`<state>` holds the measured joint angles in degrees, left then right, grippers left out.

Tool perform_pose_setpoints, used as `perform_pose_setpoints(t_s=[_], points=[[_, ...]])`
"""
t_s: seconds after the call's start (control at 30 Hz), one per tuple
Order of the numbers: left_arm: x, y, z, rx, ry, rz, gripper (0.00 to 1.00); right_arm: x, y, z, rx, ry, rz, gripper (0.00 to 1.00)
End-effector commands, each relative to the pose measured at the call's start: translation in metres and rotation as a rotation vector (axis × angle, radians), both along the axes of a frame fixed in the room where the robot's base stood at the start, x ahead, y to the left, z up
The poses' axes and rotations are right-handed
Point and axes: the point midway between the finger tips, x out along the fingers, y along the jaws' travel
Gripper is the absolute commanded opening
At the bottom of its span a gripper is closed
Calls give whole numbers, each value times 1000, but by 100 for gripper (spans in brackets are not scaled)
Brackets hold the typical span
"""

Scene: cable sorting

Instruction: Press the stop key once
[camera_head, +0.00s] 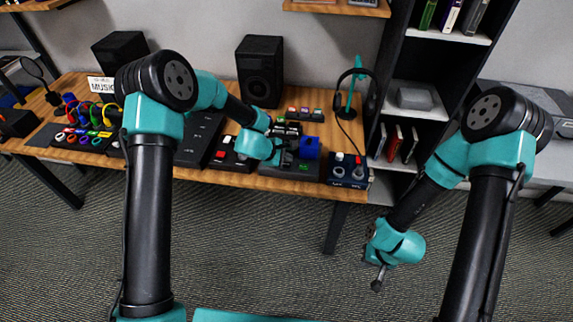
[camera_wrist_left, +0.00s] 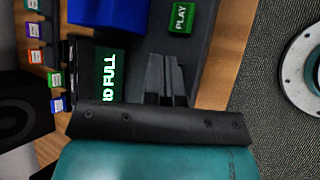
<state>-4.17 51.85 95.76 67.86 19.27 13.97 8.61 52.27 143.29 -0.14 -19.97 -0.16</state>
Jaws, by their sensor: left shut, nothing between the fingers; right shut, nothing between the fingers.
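A dark deck with a green PLAY key (camera_wrist_left: 181,18) lies below my left gripper in the left wrist view. The green key also shows small in the head view (camera_head: 303,167). A lit display (camera_wrist_left: 108,72) with green-white letters ending in "FULL" is beside the fingers. A blue block (camera_wrist_left: 95,12) sits on the deck, also in the head view (camera_head: 309,147). No key labelled stop can be read; part of the deck is hidden by my gripper. My left gripper (camera_wrist_left: 166,62) is shut and empty over the deck. My right gripper (camera_head: 377,284) is shut and empty, off the desk.
A box with knobs and a red button (camera_head: 348,170) stands right of the deck. A headphone stand (camera_head: 355,88), a speaker (camera_head: 259,70) and a row of small coloured cartridges (camera_head: 304,114) are behind. A black box with red and white parts (camera_head: 231,155) is to the left.

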Motion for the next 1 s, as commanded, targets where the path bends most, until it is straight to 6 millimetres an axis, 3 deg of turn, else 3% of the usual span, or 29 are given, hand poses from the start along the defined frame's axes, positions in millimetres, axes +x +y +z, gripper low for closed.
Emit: perform_pose_setpoints(t_s=[0.6, 1.0], points=[[0, 0, 45, 0, -1, 0, 0, 0, 0, 0, 0, 0, 0, 0], [0, 0, 49, 0, 0, 0, 0, 0, 0, 0, 0, 0, 0, 0]])
